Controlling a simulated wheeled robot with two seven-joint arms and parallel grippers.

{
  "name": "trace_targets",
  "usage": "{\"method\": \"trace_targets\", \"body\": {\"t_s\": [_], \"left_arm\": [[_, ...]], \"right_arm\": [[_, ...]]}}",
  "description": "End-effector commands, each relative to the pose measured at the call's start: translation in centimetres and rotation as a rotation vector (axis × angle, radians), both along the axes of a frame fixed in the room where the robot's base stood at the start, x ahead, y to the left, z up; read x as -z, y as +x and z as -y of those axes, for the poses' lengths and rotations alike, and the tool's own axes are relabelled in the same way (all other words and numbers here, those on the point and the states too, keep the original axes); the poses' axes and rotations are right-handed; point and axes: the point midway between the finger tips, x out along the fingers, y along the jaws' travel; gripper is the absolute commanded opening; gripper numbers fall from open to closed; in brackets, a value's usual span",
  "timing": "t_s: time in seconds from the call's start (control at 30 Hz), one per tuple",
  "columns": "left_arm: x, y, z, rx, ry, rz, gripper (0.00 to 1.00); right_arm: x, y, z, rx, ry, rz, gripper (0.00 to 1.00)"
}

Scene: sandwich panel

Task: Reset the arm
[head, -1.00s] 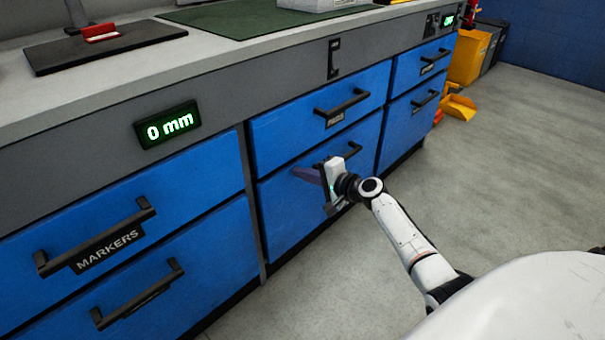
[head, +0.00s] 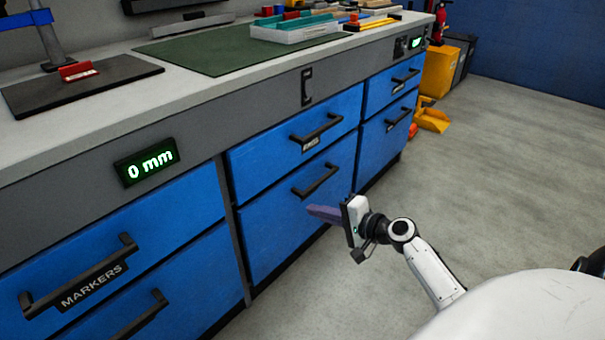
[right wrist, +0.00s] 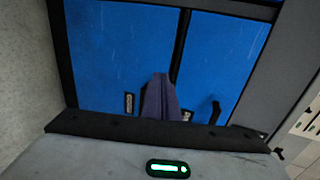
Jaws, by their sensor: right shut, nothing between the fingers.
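My right gripper (head: 318,212) is in front of the blue drawers, at the height of the lower middle drawer (head: 275,225). Its purple-grey fingers are shut together with nothing between them and point left toward the drawer front. In the head view they appear clear of the drawer handle (head: 317,180), which is above them. In the right wrist view the shut fingers (right wrist: 161,98) stand out against blue drawer fronts. My left gripper is in neither view.
The blue cabinet has closed drawers, one labelled MARKERS (head: 80,280), and a display (head: 147,166) reading 0 mm. The worktop carries a black plate (head: 80,88), a green mat (head: 200,55) and a tray (head: 290,32). Grey floor (head: 480,160) to the right is open. A yellow bin (head: 434,70) stands at the far end.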

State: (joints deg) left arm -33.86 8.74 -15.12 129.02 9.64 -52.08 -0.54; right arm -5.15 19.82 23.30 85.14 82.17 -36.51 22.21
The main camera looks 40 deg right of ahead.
Motion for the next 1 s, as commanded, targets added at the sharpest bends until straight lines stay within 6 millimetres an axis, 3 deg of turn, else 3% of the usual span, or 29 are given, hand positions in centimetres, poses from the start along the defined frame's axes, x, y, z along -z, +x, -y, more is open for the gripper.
{"method": "trace_targets", "body": {"t_s": [0.3, 0.37, 0.47, 0.57, 0.7, 0.8, 1.0], "left_arm": [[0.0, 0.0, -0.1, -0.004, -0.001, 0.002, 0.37], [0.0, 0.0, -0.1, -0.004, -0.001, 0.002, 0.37], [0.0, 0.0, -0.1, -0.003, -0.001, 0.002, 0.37], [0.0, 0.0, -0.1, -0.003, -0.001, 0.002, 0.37], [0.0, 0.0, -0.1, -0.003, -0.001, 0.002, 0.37], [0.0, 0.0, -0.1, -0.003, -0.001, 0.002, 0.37], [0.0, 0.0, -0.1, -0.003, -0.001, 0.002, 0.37]], "right_arm": [[0.1, -0.4, -0.4, -0.014, -0.011, -0.005, 0.00], [0.5, -0.7, -1.6, -0.049, -0.041, -0.019, 0.00], [1.8, -2.2, -5.6, -0.176, -0.148, -0.067, 0.00], [3.9, -5.4, -11.4, -0.378, -0.325, -0.141, 0.00], [6.6, -12.4, -19.0, -0.705, -0.636, -0.257, 0.00], [7.2, -16.9, -21.5, -0.872, -0.827, -0.326, 0.00], [6.2, -22.6, -22.9, -1.040, -1.071, -0.424, 0.00]]}}
